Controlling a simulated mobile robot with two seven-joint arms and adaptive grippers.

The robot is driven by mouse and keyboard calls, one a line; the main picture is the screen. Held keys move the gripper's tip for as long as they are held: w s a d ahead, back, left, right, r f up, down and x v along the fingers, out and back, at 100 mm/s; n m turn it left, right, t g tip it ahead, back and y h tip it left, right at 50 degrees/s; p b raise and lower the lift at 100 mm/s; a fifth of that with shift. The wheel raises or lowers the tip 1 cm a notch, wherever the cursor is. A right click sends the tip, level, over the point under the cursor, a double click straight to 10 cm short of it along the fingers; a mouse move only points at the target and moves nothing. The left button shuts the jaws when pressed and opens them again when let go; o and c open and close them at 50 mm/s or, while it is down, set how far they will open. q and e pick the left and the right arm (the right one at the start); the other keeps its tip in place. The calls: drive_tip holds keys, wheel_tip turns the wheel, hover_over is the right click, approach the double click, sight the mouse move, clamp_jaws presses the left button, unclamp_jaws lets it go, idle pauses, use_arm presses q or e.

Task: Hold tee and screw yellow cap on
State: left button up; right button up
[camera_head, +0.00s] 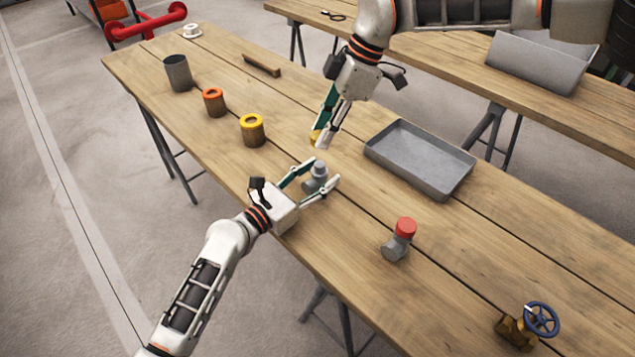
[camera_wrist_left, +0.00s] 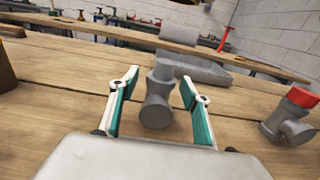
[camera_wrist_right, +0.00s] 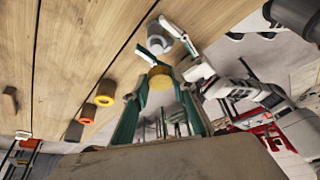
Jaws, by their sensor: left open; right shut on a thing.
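A grey tee (camera_head: 316,178) stands on the wooden table. It also shows in the left wrist view (camera_wrist_left: 157,97) between the fingers. My left gripper (camera_head: 308,180) is open with one finger on each side of the tee, apart from it in the left wrist view. My right gripper (camera_head: 322,138) is shut on a yellow cap (camera_head: 315,136), held above the table just behind the tee. The cap also shows in the right wrist view (camera_wrist_right: 160,77) between the fingertips. Part of the cap is hidden by the fingers in the head view.
A second tee with a red cap (camera_head: 405,228) stands to the right. A grey tray (camera_head: 446,188) lies behind it. Yellow-topped (camera_head: 252,130) and orange-topped (camera_head: 214,102) cylinders and a grey cup (camera_head: 178,74) stand at left. A valve with a blue wheel (camera_head: 541,319) lies at front right.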

use_arm(q)
clamp_jaws()
use_arm(e)
hover_over(320, 164)
drive_tip(key=shift+w+d+f, duration=0.1)
drive_tip(key=shift+d+f, duration=0.1)
drive_tip(key=shift+f, duration=1.05)
drive_tip(key=shift+d+f, duration=0.2)
drive_tip(key=shift+f, duration=1)
drive_tip(key=shift+f, duration=0.15)
drive_tip(key=shift+f, duration=0.75)
drive_tip(key=shift+f, duration=0.6)
